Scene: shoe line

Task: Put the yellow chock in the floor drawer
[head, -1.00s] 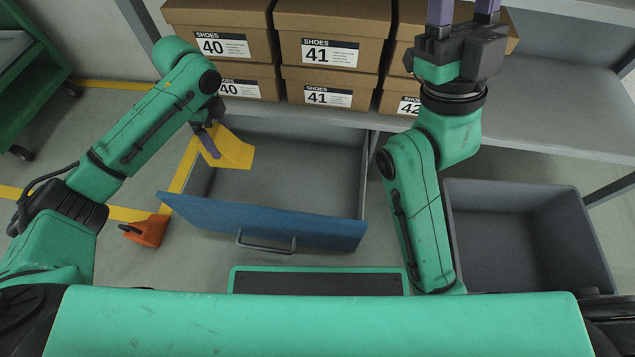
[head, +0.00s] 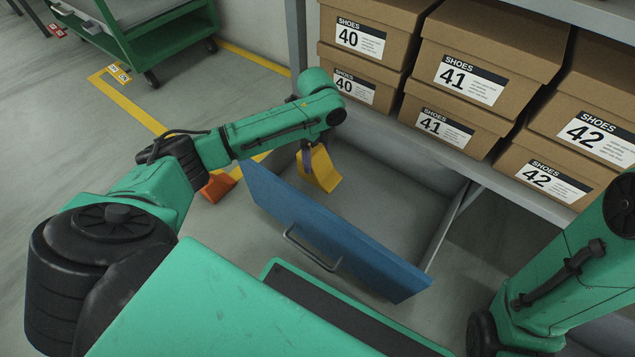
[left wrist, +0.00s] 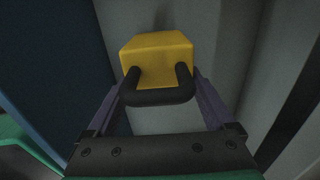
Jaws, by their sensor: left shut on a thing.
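The yellow chock (head: 324,172) is at the left end of the open floor drawer, above or inside it; its exact height is hard to tell. The drawer has a blue front (head: 335,238) with a grey handle and a grey inside. My left gripper (head: 306,160) reaches down there and is shut on the chock. In the left wrist view, the purple fingers (left wrist: 158,98) stand either side of the chock's black handle (left wrist: 158,96), with the yellow body (left wrist: 155,58) beyond. My right gripper is out of view; only its arm shows at the right.
An orange chock (head: 217,186) lies on the floor left of the drawer. Shoe boxes (head: 470,85) stand on the shelf (head: 400,135) behind and above the drawer. A green cart (head: 150,40) is at the back left. The drawer's middle and right are empty.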

